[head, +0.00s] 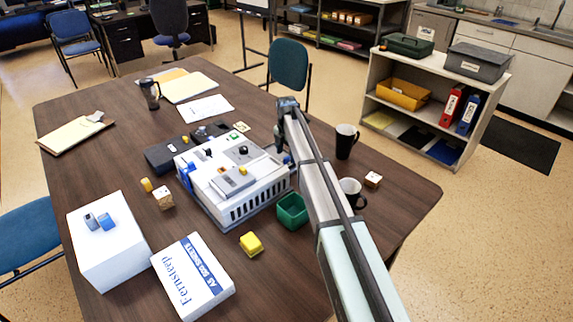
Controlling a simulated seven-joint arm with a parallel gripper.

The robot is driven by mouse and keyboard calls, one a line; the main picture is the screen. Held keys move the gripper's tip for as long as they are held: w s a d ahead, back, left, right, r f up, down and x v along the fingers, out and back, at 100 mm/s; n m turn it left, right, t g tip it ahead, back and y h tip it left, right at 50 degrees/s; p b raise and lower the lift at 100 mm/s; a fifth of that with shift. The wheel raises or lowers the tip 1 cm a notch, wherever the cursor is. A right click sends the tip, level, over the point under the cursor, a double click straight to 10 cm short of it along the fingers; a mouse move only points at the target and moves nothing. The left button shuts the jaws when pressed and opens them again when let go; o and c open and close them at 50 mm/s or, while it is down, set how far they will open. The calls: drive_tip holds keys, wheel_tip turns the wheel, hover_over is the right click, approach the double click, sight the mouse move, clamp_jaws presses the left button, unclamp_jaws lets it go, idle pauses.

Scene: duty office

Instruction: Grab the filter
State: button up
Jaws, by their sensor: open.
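A white-and-grey boxy device (225,203) with side vents stands mid-table. On its top are a grey module (232,182) with a yellow knob and black knobs (243,151). I cannot tell which part, if any, is the filter. A small blue and grey pair of pieces (99,221) lies on a white box (108,255) at the left front. My arm comes in from the lower right and bends down at the device's right back corner. My gripper (284,153) is there, mostly hidden behind my arm, its jaws apart. I see nothing held.
A green open bin (292,211) and yellow block (251,244) lie in front of the device. Two black mugs (346,141) stand right of my arm. A Fernsteep paper pack (193,278) lies at the front. The table's right end is mostly clear.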

sight(286, 158)
drive_tip(key=shift+f, duration=1.55)
drive_tip(key=shift+c, duration=0.3)
drive_tip(key=c, duration=0.8)
